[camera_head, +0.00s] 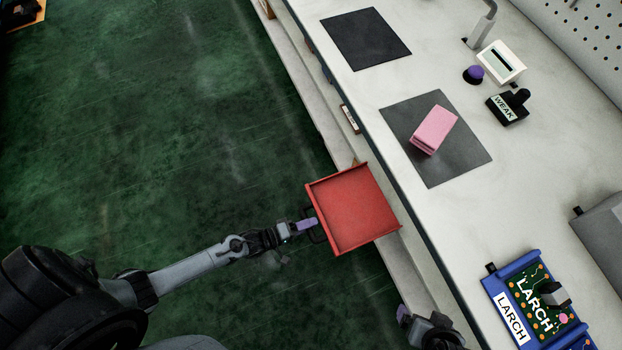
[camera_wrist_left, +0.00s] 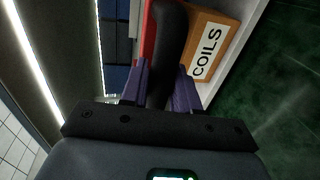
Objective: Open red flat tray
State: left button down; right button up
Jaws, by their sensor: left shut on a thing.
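The red flat tray (camera_head: 353,208) is a shallow drawer that sticks out from under the workbench's front edge, over the green floor. It looks empty. My left gripper (camera_head: 311,226) is at the tray's outer side and is shut on its dark handle. In the left wrist view the purple fingers (camera_wrist_left: 160,88) close around the thick black handle (camera_wrist_left: 168,50), with a strip of the red tray (camera_wrist_left: 147,38) behind it. My right gripper (camera_head: 405,316) shows only partly at the bottom of the head view, by the bench edge; its jaws are not clear.
On the bench (camera_head: 450,220) are a pink block (camera_head: 434,130) on a dark mat (camera_head: 459,163), a stamp marked WEAK (camera_head: 507,106) and a blue LARCH fixture (camera_head: 497,285). An orange COILS box (camera_wrist_left: 213,45) is beside the handle. The floor (camera_head: 180,120) left of the tray is clear.

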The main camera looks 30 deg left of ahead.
pick_arm(q)
jog(key=shift+d+r, duration=0.1)
jog(key=c, duration=1)
grip_release()
jog(key=shift+s+a, duration=0.2)
jog(key=shift+a, duration=0.05)
jog(key=p+v, duration=0.3)
jog(key=v, duration=0.7)
jog(key=shift+s+a, duration=0.1)
jog(key=shift+s, duration=0.1)
